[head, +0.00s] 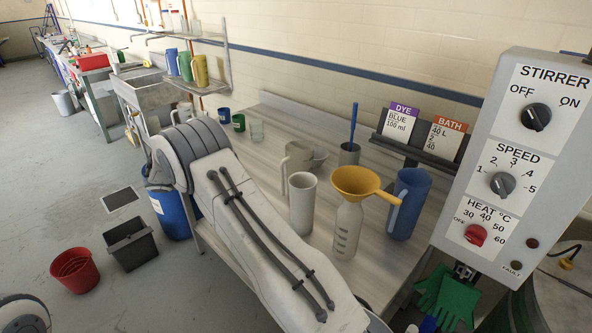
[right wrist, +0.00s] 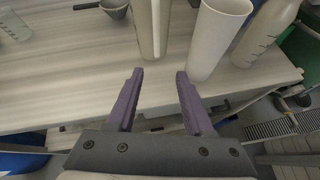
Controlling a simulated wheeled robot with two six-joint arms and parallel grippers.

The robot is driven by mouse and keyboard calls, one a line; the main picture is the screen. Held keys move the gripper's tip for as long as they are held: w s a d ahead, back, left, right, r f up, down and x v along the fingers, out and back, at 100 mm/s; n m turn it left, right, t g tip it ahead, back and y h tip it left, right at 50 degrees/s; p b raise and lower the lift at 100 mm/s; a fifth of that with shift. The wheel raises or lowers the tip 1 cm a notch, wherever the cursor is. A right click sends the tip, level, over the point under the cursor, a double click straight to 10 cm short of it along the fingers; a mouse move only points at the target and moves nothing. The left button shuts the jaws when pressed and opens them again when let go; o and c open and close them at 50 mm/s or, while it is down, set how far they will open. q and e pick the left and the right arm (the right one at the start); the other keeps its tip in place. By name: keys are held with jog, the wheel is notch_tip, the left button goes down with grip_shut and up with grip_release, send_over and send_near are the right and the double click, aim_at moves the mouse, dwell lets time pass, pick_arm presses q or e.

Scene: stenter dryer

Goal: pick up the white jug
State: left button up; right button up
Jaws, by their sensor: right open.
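A pale off-white jug (head: 297,162) with a handle on its left stands upright on the workbench in the head view, behind a plain white cylindrical vessel (head: 302,205). In the right wrist view the lower part of the jug (right wrist: 152,28) is ahead of my right gripper (right wrist: 160,76), roughly in line with the gap between its fingers. The white vessel (right wrist: 215,40) stands just right of it. The right gripper is open and empty, apart from both. The jug's top is cut off in that view. My left gripper is not in view.
A bottle (head: 347,229) with a yellow funnel (head: 357,182) and a blue jug (head: 408,203) stand to the right. A grey scoop (head: 318,158) and a dark cup with a blue rod (head: 349,154) are near the jug. The stirrer control box (head: 520,160) overhangs at right.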

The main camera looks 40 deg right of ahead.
jog(key=h, duration=0.1)
send_near(282, 180)
jog(key=w, duration=0.2)
jog(key=shift+n+g, duration=0.3)
jog(key=p+x, duration=0.1)
jog(key=x, duration=0.2)
jog(key=p+x, duration=0.2)
jog(key=x, duration=0.2)
jog(key=s+p+x, duration=0.1)
jog(key=p+x, duration=0.1)
jog(key=x, duration=0.1)
jog(key=shift+s+d+f, duration=0.1)
jog(key=shift+f, duration=0.15)
jog(key=shift+d+f, duration=0.15)
jog(key=shift+d, duration=0.05)
grip_shut()
